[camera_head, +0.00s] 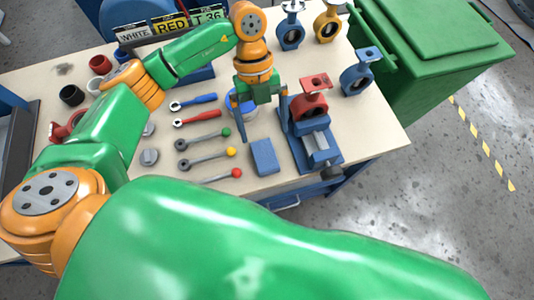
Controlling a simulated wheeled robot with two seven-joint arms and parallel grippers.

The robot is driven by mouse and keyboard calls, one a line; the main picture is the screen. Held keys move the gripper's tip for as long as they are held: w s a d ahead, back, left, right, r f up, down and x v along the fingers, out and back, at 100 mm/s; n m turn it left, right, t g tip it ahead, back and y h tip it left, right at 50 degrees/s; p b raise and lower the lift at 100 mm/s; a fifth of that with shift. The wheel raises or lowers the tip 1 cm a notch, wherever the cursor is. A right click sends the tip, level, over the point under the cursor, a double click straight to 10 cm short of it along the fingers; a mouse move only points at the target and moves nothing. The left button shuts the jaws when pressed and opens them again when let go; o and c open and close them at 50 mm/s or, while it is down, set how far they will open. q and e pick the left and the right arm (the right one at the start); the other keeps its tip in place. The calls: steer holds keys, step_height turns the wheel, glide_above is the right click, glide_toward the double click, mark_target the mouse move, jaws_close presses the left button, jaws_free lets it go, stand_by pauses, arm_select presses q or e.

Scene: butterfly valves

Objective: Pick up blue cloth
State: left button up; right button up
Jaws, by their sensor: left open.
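The blue cloth (265,158), a small folded rectangle, lies flat on the beige workbench (375,130) near its front edge. My left gripper (262,122) points down behind the cloth in the picture. It is open and empty, apart from the cloth. Its exact height above the bench is hard to tell. My right gripper is not in view.
A vise (315,145) holding a red butterfly valve (309,98) stands right beside the cloth. Several wrenches and levers lie to the left, including a yellow-knobbed lever (206,159). Blue and yellow valves stand behind. A green bin (440,50) is at the right.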

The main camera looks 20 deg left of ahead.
mark_target(265, 158)
arm_select(q)
step_height(265, 158, down, 3)
steer(key=shift+r+b, duration=0.1)
steer(key=shift+b, duration=0.65)
steer(key=shift+s+d+f, duration=0.1)
steer(key=shift+f, duration=0.2)
steer(key=p+x, duration=0.1)
steer(key=x, duration=0.1)
steer(key=p+x, duration=0.1)
steer(key=x, duration=0.2)
steer(key=shift+s+f, duration=0.2)
steer(key=shift+s, duration=0.25)
steer(key=shift+f, duration=0.35)
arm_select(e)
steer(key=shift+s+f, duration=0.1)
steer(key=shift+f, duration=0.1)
arm_select(q)
steer(key=shift+f, duration=0.2)
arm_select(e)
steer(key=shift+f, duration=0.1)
arm_select(q)
steer(key=c, duration=1.3)
